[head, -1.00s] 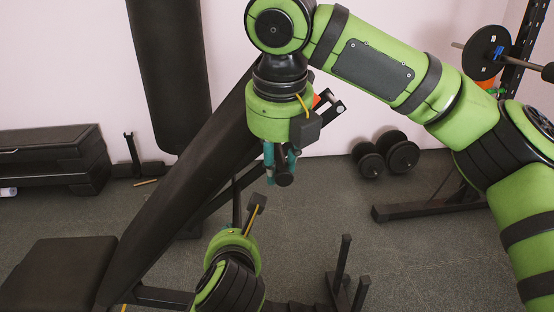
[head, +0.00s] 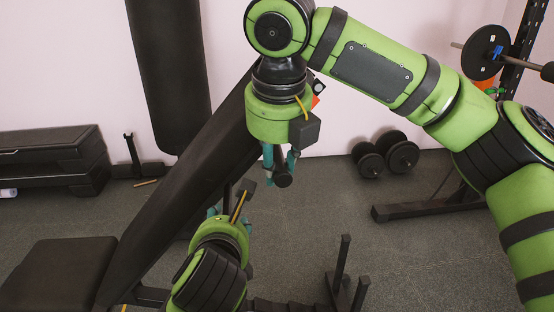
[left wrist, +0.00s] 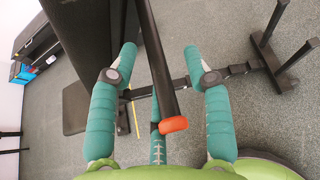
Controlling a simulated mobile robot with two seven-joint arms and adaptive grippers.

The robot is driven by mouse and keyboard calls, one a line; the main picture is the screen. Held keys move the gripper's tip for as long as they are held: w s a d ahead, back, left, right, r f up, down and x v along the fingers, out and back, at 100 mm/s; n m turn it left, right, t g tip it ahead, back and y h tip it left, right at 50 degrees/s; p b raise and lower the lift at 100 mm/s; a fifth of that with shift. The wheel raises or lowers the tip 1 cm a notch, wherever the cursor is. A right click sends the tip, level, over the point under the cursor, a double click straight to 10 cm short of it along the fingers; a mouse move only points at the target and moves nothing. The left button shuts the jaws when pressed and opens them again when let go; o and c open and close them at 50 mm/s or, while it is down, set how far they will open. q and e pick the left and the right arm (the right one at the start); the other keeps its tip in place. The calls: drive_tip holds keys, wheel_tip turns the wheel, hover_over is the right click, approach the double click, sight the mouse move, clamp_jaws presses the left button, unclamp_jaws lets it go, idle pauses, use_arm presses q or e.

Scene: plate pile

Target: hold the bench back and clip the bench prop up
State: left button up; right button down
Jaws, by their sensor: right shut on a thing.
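The black padded bench back (head: 180,190) slopes up to the right, and its upper end is hidden behind my right gripper. My right gripper (head: 280,166) points down and is shut on a dark bar (head: 283,181) beside the bench back. My left gripper (head: 227,212) is lower, near the underside of the bench back, mostly hidden by its own wrist. In the left wrist view, my left gripper's teal fingers (left wrist: 161,62) are spread. The bench prop (left wrist: 157,55), a dark bar with an orange end, runs between them without visible contact.
The bench seat (head: 55,270) is at lower left. A floor stand with upright posts (head: 342,270) is at lower right of centre. A punching bag (head: 168,70) hangs behind the bench. Dumbbells (head: 385,155) lie by the wall.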

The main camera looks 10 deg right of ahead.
use_arm(q)
drive_tip(key=shift+a+f, duration=0.1)
drive_tip(key=shift+f, duration=0.15)
use_arm(e)
drive_tip(key=shift+w+r, duration=0.15)
use_arm(q)
drive_tip(key=shift+s, duration=0.15)
